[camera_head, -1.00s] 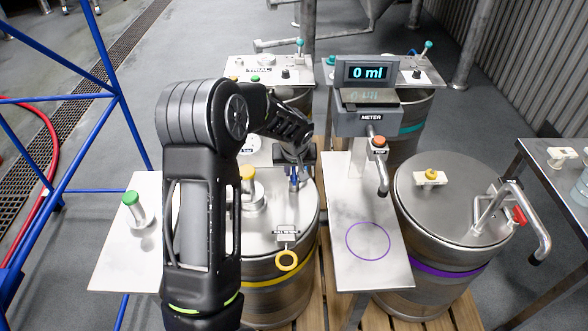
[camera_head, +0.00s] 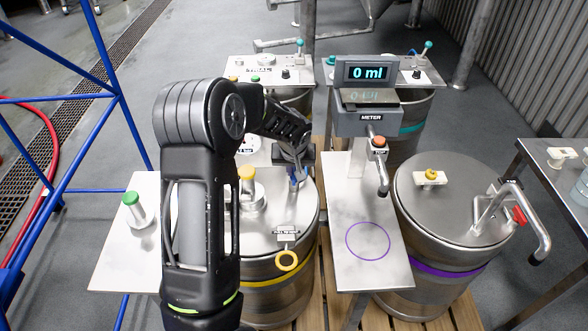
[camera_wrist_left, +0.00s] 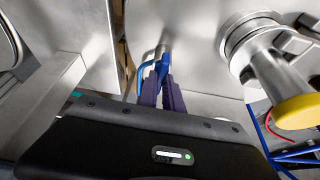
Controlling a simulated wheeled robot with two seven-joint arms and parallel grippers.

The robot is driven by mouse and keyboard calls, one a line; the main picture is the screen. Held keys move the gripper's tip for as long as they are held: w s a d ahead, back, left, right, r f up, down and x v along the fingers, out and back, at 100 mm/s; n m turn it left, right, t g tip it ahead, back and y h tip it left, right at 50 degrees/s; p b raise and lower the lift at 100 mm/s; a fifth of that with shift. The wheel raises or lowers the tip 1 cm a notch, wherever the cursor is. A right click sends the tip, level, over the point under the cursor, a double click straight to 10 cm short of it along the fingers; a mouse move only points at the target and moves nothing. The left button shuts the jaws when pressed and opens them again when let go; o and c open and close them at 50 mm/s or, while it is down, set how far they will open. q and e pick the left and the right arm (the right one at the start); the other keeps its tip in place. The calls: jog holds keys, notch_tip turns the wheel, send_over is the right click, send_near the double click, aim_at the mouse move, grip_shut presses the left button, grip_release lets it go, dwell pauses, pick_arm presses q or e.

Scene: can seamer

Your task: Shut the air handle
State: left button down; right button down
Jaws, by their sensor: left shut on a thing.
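The air handle (camera_wrist_left: 159,67) is a small blue lever on a metal fitting on top of the yellow-banded keg (camera_head: 275,270). My left gripper (camera_head: 296,180) is over the keg's lid, right of the yellow-topped fitting. In the left wrist view, its purple fingers (camera_wrist_left: 161,92) are closed together on the blue handle. The handle's lower part is hidden between the fingers. In the head view only a bit of blue shows below the gripper. My right gripper is in neither view.
A yellow-capped fitting (camera_head: 247,190) stands close to the left of my gripper. The meter (camera_head: 367,105) and a metal shelf with a purple circle (camera_head: 368,240) are to the right. A purple-banded keg (camera_head: 450,220) stands beyond.

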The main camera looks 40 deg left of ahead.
pick_arm(q)
jog(key=m+h, duration=0.1)
jog(key=m, duration=0.1)
jog(key=m+p, duration=0.1)
jog(key=m, duration=0.1)
jog(key=shift+s+a+m+t+h, duration=0.1)
jog(key=shift+a+m+t+h, duration=0.1)
jog(key=shift+m+t+h, duration=0.2)
jog(key=m+h, duration=0.1)
jog(key=m, duration=0.1)
jog(key=shift+m+p, duration=0.4)
jog(key=m+h, duration=0.1)
jog(key=m, duration=0.1)
jog(key=m+b, duration=0.1)
jog(key=m, duration=0.1)
jog(key=shift+a+f+m+h, duration=0.15)
jog(key=shift+m+h, duration=0.15)
jog(key=shift+h, duration=0.1)
jog(key=m+g+h+b, duration=0.1)
jog(key=m, duration=0.2)
jog(key=shift+b, duration=0.35)
jog(key=shift+a+m+g, duration=0.1)
jog(key=shift+m+g, duration=0.3)
jog(key=shift+m, duration=0.7)
jog(key=shift+h+b, duration=0.3)
